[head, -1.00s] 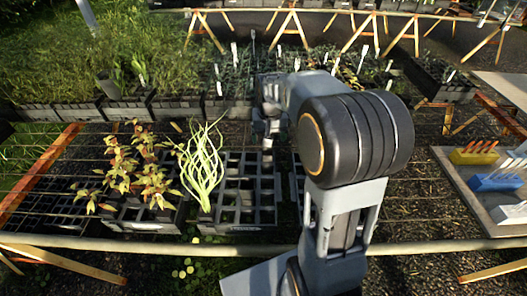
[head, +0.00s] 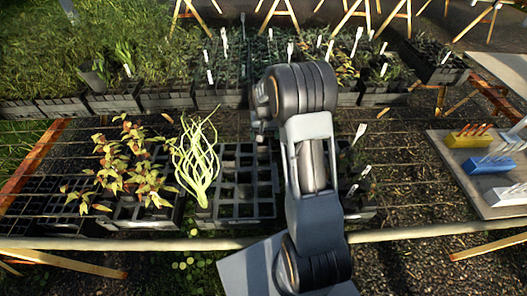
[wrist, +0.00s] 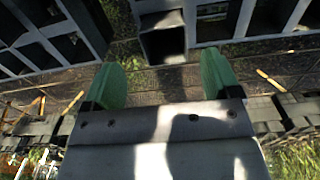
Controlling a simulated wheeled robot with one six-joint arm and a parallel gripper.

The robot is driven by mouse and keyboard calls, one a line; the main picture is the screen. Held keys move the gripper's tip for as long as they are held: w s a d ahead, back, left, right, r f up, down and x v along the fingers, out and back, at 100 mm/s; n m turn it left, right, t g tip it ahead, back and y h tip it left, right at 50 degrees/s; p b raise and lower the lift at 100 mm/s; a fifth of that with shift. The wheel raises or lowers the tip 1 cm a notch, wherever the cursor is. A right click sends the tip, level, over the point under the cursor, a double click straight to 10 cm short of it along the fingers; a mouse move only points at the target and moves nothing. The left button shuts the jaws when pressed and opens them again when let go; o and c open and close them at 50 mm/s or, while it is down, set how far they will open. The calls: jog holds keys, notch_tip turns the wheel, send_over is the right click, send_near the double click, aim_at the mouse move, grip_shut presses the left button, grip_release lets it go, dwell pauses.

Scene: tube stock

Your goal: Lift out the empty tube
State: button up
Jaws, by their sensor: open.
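In the wrist view my gripper (wrist: 162,62) is open, with two green fingertips spread wide apart. A dark square tube (wrist: 163,45) shows between and just past the fingertips, with gaps on both sides; it appears empty. It stands beside the black grid tray, whose bars show at left (wrist: 88,22) and right (wrist: 238,28). In the head view the black tray with empty square cells (head: 236,211) sits on the wire bench, right of a pale curly-leaved plant (head: 197,165). My arm hides part of the tray, and the fingertips cannot be made out there.
A reddish leafy plant (head: 125,165) stands in a tray at left. Trays of seedlings with white labels fill the back. A rail (head: 400,232) runs along the bench front.

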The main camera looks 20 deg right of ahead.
aim_at(263, 152)
jog(key=shift+w+a+f+p, duration=0.15)
jog(key=shift+f+p, duration=0.15)
jog(key=shift+f, duration=1.05)
jog(key=shift+s+a+f+p, duration=0.1)
jog(key=shift+f+p, duration=0.15)
jog(key=shift+f, duration=1.1)
jog(key=shift+c, duration=0.5)
jog(key=c, duration=1.1)
jog(key=shift+r, duration=0.15)
